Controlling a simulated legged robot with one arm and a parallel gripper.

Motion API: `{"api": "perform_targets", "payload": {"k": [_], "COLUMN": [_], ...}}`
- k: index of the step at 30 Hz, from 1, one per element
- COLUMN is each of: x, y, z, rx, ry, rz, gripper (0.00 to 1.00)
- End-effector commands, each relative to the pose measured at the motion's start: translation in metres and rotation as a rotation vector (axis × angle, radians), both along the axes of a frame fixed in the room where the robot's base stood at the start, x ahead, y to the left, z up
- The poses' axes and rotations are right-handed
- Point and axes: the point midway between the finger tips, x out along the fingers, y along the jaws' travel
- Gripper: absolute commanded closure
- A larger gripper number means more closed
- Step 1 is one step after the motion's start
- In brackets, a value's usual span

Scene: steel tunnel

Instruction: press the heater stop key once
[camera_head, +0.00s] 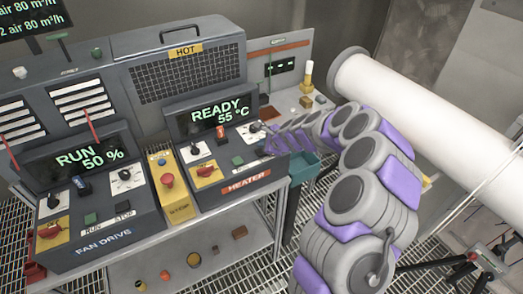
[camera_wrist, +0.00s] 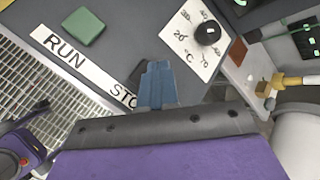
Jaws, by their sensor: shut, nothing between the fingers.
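The heater unit (camera_head: 225,160) shows READY 55 °C on its display (camera_head: 211,117). Its green run key (camera_head: 237,161) also shows in the wrist view (camera_wrist: 84,27), above the RUN lettering (camera_wrist: 62,53). My gripper (camera_wrist: 157,68) is shut and empty, its blue fingers over the panel beside the STOP lettering (camera_wrist: 124,95). In the head view, my gripper (camera_head: 268,146) is at the right side of the heater panel. The stop key is mostly or wholly hidden by the fingers; a dark patch shows at their left edge. I cannot tell whether they touch it.
The heater's temperature dial (camera_wrist: 207,33) is just right of the fingers. A yellow box with a red button (camera_head: 167,181) stands between the heater and the fan drive unit (camera_head: 95,210), which reads RUN 50 %. A large white pipe (camera_head: 430,115) runs along the right.

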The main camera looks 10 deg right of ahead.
Motion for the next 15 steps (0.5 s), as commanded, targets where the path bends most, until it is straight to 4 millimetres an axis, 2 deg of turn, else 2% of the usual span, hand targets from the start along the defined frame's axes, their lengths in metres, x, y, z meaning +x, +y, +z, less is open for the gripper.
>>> {"api": "perform_targets", "payload": {"k": [5,15], "x": [0.0,0.0], "y": [0.0,0.0], "z": [0.004,0.035], "rx": [0.0,-0.001], "ry": [0.0,-0.001], "rz": [0.0,0.0], "gripper": [1.0,1.0]}}
